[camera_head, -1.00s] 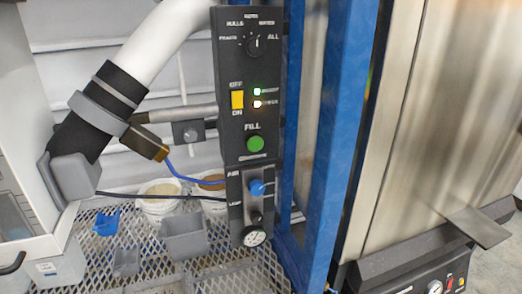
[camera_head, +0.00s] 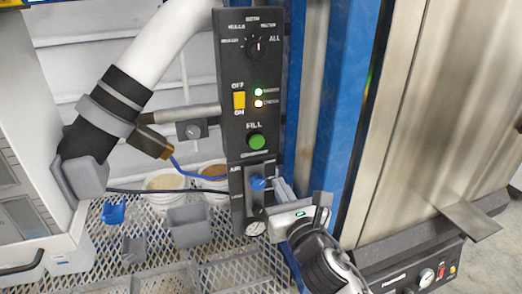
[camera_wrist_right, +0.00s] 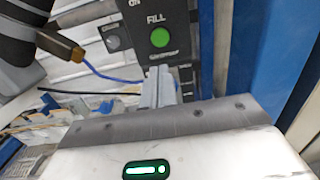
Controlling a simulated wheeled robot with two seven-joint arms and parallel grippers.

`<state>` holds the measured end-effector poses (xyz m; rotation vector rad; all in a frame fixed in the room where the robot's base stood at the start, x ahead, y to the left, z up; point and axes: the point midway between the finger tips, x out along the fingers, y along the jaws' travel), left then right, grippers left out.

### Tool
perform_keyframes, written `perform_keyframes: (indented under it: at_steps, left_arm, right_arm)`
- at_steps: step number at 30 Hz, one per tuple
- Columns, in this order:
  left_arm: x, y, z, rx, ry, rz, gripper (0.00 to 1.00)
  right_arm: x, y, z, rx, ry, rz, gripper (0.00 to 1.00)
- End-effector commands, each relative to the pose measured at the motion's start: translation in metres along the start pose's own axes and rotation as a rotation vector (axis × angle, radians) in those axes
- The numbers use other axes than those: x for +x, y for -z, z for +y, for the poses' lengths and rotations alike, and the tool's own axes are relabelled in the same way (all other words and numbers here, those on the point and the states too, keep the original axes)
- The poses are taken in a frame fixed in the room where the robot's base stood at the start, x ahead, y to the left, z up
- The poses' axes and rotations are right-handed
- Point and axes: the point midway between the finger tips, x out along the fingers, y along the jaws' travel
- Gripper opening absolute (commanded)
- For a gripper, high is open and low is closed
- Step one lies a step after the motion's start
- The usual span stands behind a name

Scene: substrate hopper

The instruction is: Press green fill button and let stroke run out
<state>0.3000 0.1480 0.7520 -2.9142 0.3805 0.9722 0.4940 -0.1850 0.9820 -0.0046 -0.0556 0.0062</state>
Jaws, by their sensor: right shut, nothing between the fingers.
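The green FILL button (camera_head: 256,142) sits on the black control panel (camera_head: 235,60), below the yellow OFF/ON switch (camera_head: 239,100) and two lit indicators. It also shows in the right wrist view as a green disc (camera_wrist_right: 160,37). My right gripper (camera_head: 277,186) is in front of the lower panel, beside the blue air knob (camera_head: 258,183) and below the green button, apart from it. In the right wrist view its fingers (camera_wrist_right: 158,73) are closed together and empty, with their tips below the button. My left gripper is not in view.
A blue post (camera_head: 345,110) and a steel cabinet (camera_head: 430,130) stand right of the panel. A white pipe with a black collar (camera_head: 122,85) and white tubs (camera_head: 165,183) are left. Grey bins (camera_head: 189,226) and a blue scoop (camera_head: 113,212) rest on the mesh shelf.

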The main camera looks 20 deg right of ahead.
Motion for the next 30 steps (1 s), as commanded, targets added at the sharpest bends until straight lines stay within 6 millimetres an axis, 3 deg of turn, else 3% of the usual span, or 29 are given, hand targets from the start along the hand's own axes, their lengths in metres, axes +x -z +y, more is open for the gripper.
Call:
perform_keyframes:
  at_steps: [8, 21, 30]
  left_arm:
    - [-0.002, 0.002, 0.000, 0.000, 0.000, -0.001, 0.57]
    - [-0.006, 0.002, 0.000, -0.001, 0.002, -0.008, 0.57]
    - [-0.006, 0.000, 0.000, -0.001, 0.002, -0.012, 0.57]
  right_arm:
    - [0.018, -0.001, 0.000, 0.003, 0.000, -0.001, 0.00]
    - [0.108, -0.001, 0.000, 0.008, 0.001, 0.001, 0.00]
    - [0.138, 0.000, 0.000, 0.006, 0.000, 0.001, 0.00]
